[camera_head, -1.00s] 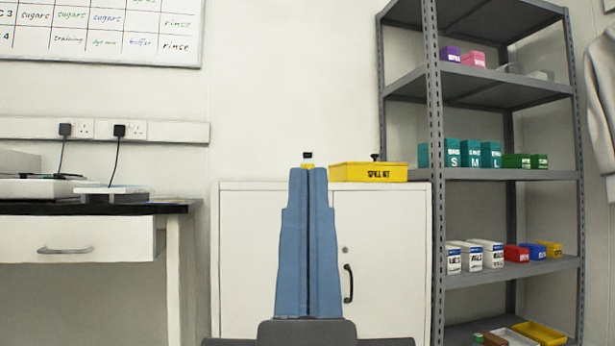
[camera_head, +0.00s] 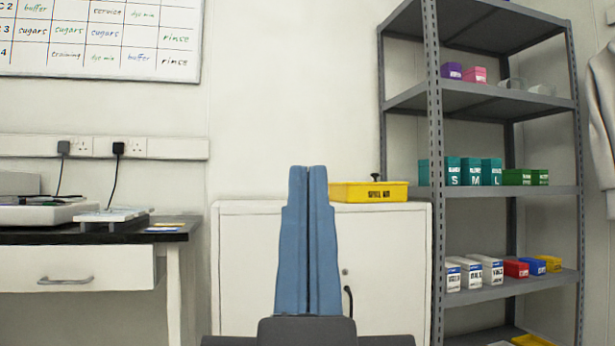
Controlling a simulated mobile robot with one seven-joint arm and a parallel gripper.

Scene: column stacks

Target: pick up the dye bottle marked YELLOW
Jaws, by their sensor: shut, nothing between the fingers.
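My gripper (camera_head: 308,172) shows in the head view as two long blue fingers pressed together, pointing up. It is shut and empty, and it stands in front of the white cabinet (camera_head: 245,270). No bottle marked YELLOW can be made out. The gripper covers part of the cabinet top, so anything right behind the fingers is hidden.
A grey shelf rack (camera_head: 435,250) stands at the right with several small boxes and cartons. A desk (camera_head: 110,235) with a drawer and a flat device stands at the left. A whiteboard (camera_head: 100,40) hangs above it. The cabinet top left of my gripper is clear.

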